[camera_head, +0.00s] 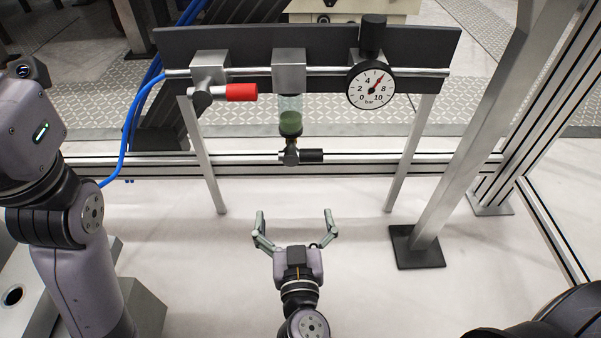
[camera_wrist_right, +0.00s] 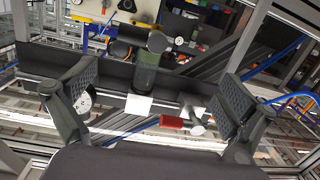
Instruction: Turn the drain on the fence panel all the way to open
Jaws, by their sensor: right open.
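The fence panel (camera_head: 330,42) is a dark board on grey legs. Below its middle block hangs a clear bowl with green liquid (camera_head: 290,123). The drain (camera_head: 291,156) is at the bowl's lower end, with its short black handle (camera_head: 312,156) pointing sideways to the right. My right gripper (camera_head: 296,224) is open and empty, below the drain in the picture and apart from it. The right wrist view appears inverted; the dark green bowl (camera_wrist_right: 146,75) and the drain's round dark end (camera_wrist_right: 157,43) show between the open fingers. My left gripper is out of view.
A red-handled valve (camera_head: 240,92) with a blue hose (camera_head: 127,130) is left of the bowl. A pressure gauge (camera_head: 371,86) is to the right, its red needle between 6 and 8. A grey post (camera_head: 450,160) stands at right. The white surface below the panel is mostly clear.

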